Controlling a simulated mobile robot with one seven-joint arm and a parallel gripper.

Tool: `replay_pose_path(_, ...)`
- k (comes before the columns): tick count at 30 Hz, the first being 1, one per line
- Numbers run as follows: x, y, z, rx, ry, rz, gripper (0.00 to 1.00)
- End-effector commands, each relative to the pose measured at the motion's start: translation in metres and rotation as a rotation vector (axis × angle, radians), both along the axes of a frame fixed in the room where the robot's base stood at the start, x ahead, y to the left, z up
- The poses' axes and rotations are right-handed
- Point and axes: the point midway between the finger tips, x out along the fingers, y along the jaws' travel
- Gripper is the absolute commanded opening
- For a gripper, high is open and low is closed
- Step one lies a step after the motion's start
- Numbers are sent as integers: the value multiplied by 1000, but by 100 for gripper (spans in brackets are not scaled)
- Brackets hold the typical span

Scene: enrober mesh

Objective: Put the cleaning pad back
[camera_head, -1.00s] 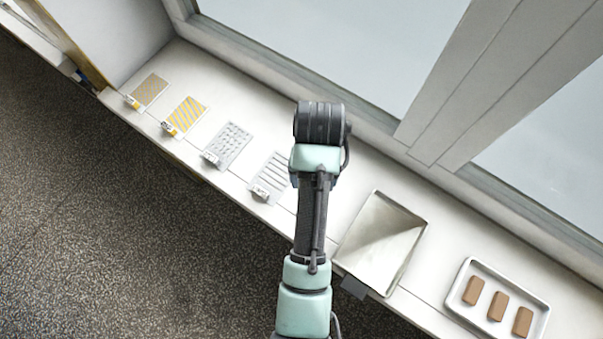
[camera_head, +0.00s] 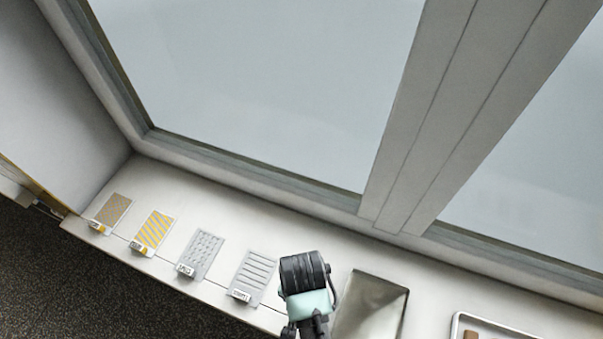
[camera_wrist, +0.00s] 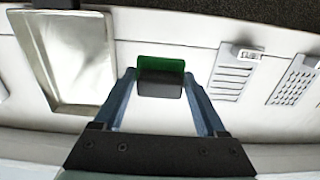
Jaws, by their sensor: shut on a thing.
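The cleaning pad (camera_wrist: 160,64), a green sheet with a dark grey block on top, sits between the fingertips of my gripper (camera_wrist: 160,80) in the wrist view. My gripper is shut on it. I cannot tell whether the pad touches the white counter beneath or hangs above it. In the head view my arm's dark wrist (camera_head: 304,273) is at the bottom centre and hides the gripper and pad.
A shallow metal tray (camera_head: 372,305) lies right of my wrist, with a rimmed tray (camera_head: 457,322) farther right. Left stand several labelled flat plates: slotted (camera_head: 254,274), perforated (camera_head: 203,250), yellow-striped (camera_head: 154,229) and brown-yellow (camera_head: 113,210). A window wall (camera_head: 270,180) bounds the counter.

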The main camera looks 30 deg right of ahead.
Motion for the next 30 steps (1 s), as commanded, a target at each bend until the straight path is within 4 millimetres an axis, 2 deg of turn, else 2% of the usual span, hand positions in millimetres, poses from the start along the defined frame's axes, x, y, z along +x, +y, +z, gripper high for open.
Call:
replay_pose_path(14, 0, 0, -57, 0, 0, 4, 22)
replay_pose_path(27, 1, 0, -65, -1, -2, 5, 22)
replay_pose_path(28, 1, 0, -65, -1, -2, 5, 76)
replay_pose_path(30, 1, 0, -65, -1, -2, 5, 88)
